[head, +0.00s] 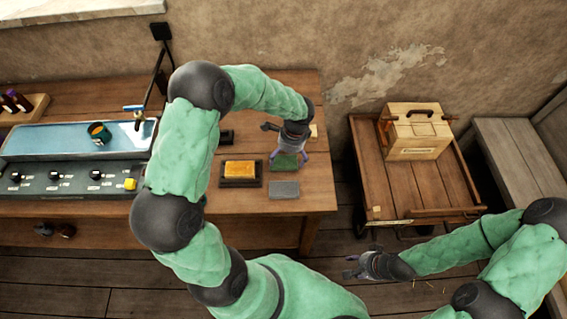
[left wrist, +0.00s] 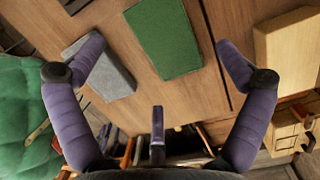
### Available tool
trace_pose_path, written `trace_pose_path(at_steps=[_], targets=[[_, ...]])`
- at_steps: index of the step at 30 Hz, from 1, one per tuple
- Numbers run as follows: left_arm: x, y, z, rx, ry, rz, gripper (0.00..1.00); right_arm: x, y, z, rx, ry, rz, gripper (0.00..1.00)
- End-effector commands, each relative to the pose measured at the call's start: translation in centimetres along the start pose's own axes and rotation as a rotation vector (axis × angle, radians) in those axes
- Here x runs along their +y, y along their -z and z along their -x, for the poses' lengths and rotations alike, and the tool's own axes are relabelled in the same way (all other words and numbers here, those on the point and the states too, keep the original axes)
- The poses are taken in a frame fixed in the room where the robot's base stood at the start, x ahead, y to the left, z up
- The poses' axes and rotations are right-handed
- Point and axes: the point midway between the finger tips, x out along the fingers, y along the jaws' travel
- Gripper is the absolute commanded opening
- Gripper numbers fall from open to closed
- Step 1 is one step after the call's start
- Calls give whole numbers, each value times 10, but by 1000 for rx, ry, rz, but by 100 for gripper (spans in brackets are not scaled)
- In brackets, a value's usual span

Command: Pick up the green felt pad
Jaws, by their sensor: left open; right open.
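The green felt pad (head: 286,161) lies flat on the wooden bench, right of the yellow block. In the left wrist view the pad (left wrist: 164,38) lies beyond the fingertips, between them. My left gripper (head: 287,151) is above the pad, pointing down, open and empty; it partly covers the pad in the head view. Its spread fingers also show in the left wrist view (left wrist: 160,58). A grey pad (head: 284,190) lies just in front of the green one; in the left wrist view the left fingertip overlaps it (left wrist: 108,78). My right gripper (head: 362,266) is open and empty, over the floor.
A yellow block on a dark tray (head: 226,184) sits left of the pads. A light wooden block (left wrist: 290,50) lies right of the green pad in the left wrist view. A wooden cart (head: 425,191) with a box (head: 414,137) stands right of the bench.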

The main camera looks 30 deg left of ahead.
Motion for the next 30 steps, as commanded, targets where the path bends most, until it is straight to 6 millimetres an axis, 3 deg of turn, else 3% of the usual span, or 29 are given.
trace_pose_path(at_steps=[8,16,17,21,30], targets=[[3,-2,-40,-1,-3,0,100,3,0,-10,0,0,0,45],[2,-1,-43,0,-1,0,100,3,0,-10,0,0,0,45],[2,-1,-43,0,-1,0,94,3,0,-10,0,0,0,45],[2,-1,-43,0,-1,0,55,3,0,-10,0,0,0,45],[3,-1,-44,0,-2,0,54,3,0,-10,0,0,0,45]])
